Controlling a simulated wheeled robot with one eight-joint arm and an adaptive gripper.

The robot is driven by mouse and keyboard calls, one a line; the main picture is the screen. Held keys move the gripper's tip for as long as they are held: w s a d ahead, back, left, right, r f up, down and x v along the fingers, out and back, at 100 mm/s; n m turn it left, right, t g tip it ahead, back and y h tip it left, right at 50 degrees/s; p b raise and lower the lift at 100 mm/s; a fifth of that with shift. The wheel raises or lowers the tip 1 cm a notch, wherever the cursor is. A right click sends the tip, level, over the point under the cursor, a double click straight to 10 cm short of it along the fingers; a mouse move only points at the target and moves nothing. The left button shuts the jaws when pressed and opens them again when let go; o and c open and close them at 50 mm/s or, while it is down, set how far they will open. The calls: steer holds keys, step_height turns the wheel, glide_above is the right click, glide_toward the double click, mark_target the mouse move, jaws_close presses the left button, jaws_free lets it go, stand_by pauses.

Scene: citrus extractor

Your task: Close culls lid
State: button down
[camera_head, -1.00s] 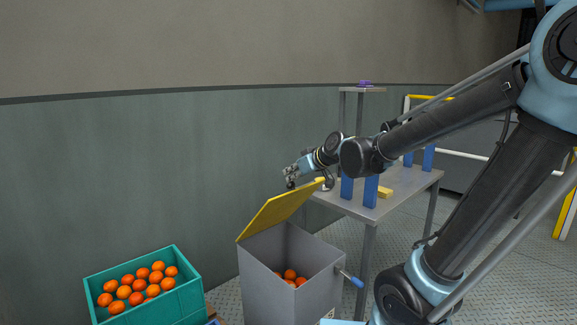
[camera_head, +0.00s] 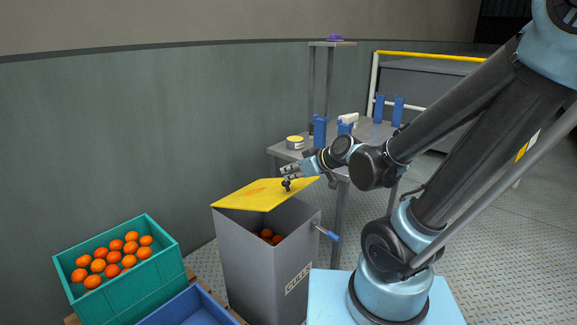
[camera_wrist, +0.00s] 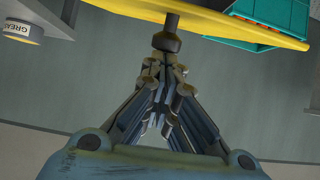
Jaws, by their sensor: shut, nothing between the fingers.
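The culls bin (camera_head: 258,262) is a grey box with oranges (camera_head: 268,236) inside, seen through the opening that remains under the lid. Its yellow lid (camera_head: 255,194) is partly open, hinged at the left and tilted at a low angle. A dark knob (camera_head: 286,185) stands at the lid's right edge and also shows in the wrist view (camera_wrist: 167,40). My gripper (camera_head: 288,174) is shut and empty, with its fingertips right at the knob. In the wrist view my fingertips (camera_wrist: 165,72) meet just below the knob; whether they touch it I cannot tell.
A blue-tipped handle (camera_head: 329,234) sticks out of the bin's right side. A teal crate of oranges (camera_head: 165,265) and a blue crate (camera_head: 190,308) stand at the left. A grey table (camera_head: 283,150) with a yellow-topped tin (camera_head: 295,142) and blue posts is behind.

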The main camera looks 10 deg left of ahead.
mark_target(292, 190)
steer(key=shift+s+d+f, duration=0.25)
steer(key=shift+d+f, duration=0.15)
steer(key=shift+f, duration=0.5)
steer(key=shift+s+d+f, duration=0.3)
steer(key=shift+d+f, duration=0.1)
steer(key=shift+f, duration=0.45)
steer(key=shift+s+d+f, duration=0.25)
steer(key=shift+d+f, duration=0.15)
steer(key=shift+f, duration=0.5)
steer(key=shift+s+d, duration=0.1)
steer(key=shift+r, duration=0.15)
